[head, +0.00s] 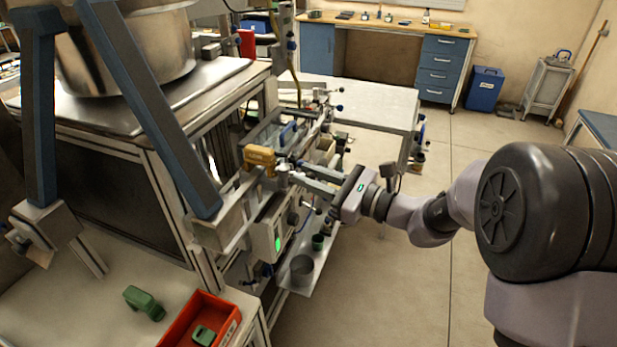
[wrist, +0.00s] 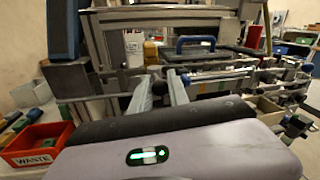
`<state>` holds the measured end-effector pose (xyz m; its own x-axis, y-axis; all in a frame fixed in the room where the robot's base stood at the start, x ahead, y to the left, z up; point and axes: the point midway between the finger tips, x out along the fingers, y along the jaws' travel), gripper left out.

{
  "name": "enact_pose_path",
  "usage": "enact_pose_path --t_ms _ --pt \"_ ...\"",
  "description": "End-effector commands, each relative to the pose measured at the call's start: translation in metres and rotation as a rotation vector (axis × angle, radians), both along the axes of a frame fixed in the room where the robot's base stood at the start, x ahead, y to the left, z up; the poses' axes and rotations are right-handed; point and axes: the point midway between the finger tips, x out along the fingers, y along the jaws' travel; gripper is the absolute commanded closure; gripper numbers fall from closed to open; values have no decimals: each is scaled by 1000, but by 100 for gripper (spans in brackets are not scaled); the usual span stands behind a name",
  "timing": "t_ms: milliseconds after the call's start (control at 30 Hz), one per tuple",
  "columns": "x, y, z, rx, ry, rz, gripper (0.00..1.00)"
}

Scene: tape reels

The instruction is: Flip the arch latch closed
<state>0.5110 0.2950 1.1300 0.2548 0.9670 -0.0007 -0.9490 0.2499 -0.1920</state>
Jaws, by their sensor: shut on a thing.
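A brass-coloured block (head: 259,158), which looks like part of the arch latch, sits on the machine's side at the front end of its rail. It also shows small in the wrist view (wrist: 151,52). My gripper (head: 284,171) reaches in from the right, its fingertips right beside this block. In the wrist view, my fingers (wrist: 167,74) point at the machine and are closed on a small part at the latch. A dark round knob (wrist: 159,87) shows near the fingers. The exact contact is too small to make out, and the latch's angle is unclear.
A blue arched handle (wrist: 205,42) stands behind the fingers. Blue-and-grey slanted posts (head: 150,110) rise left of the latch. A shelf with a grey cup (head: 301,270) lies below. A red bin (head: 232,318) is at lower left.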

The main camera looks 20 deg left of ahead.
Motion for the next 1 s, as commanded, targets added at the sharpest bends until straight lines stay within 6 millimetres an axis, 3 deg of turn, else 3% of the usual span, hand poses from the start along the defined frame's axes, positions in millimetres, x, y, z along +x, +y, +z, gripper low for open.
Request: enact_pose_path --t_ms 167,200,300,767,867,1000 --pt "0 0 1 1 0 -2 100" --pt "0 0 1 1 0 -2 71" --pt "0 0 1 1 0 -2 57" --pt "-1 -4 1 0 -1 -3 57" --pt "-4 -18 1 0 1 -5 57" --pt "-12 -53 2 1 1 -8 57"
